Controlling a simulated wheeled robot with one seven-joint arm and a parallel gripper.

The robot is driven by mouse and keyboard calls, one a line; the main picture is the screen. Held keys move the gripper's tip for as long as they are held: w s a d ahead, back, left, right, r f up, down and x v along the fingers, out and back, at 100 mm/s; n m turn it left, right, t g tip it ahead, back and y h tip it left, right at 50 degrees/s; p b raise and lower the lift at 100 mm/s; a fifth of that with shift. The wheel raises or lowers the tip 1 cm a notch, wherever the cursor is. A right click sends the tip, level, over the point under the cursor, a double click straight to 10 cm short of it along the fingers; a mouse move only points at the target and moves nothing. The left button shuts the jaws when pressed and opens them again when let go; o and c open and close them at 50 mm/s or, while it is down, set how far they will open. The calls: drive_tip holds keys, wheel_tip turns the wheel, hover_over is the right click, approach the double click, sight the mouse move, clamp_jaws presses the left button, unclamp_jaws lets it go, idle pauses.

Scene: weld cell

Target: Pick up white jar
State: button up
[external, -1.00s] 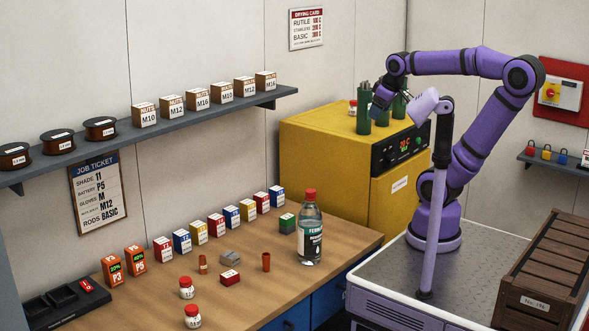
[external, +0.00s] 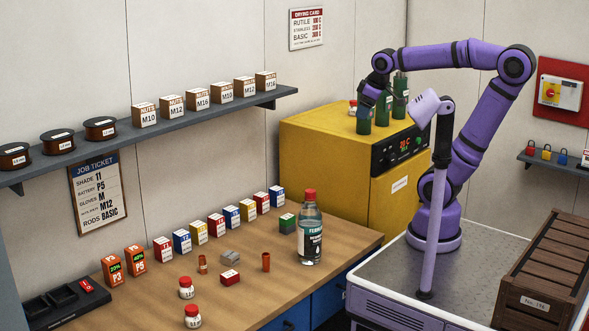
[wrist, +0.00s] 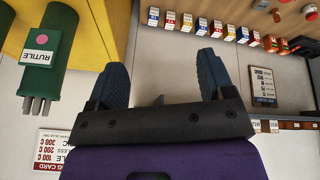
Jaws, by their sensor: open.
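Two small white jars with red lids stand upright on the bench, one (external: 186,288) near its middle and the other (external: 193,317) closer to the front edge. A third small jar with a red lid (external: 352,108) is partly hidden on top of the yellow oven, behind a green canister. My gripper (external: 364,104) is above the oven by the green canisters, well away from the bench jars. In the wrist view my gripper (wrist: 161,76) has its two blue fingers spread apart with nothing between them.
Green canisters (external: 382,112) stand on the yellow oven (external: 310,130) close to my gripper; one labelled RUTILE (wrist: 45,55) shows in the wrist view.

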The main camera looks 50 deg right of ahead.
drive_tip(key=w+a+n+g, duration=0.2)
drive_tip(key=w+a+n, duration=1)
drive_tip(key=w+a, duration=0.85)
drive_tip(key=w+a+f+n, duration=0.2)
drive_tip(key=a+f+n, duration=0.2)
drive_tip(key=a, duration=0.7)
drive_tip(key=n+g, duration=0.3)
drive_tip(key=n, duration=1)
hover_over(185, 279)
wheel_tip(185, 279, down, 28)
drive_tip(key=shift+w+a+r, duration=0.15)
wheel_tip(185, 279, down, 6)
drive_tip(key=shift+a+r, duration=0.1)
drive_tip(key=shift+r, duration=0.15)
drive_tip(key=shift+s+d+f, duration=0.1)
drive_tip(key=shift+s+f, duration=0.05)
drive_tip(key=shift+f, duration=1.2)
drive_tip(key=shift+s+d+f, duration=0.1)
drive_tip(key=shift+f, duration=1.25)
drive_tip(key=c, duration=1)
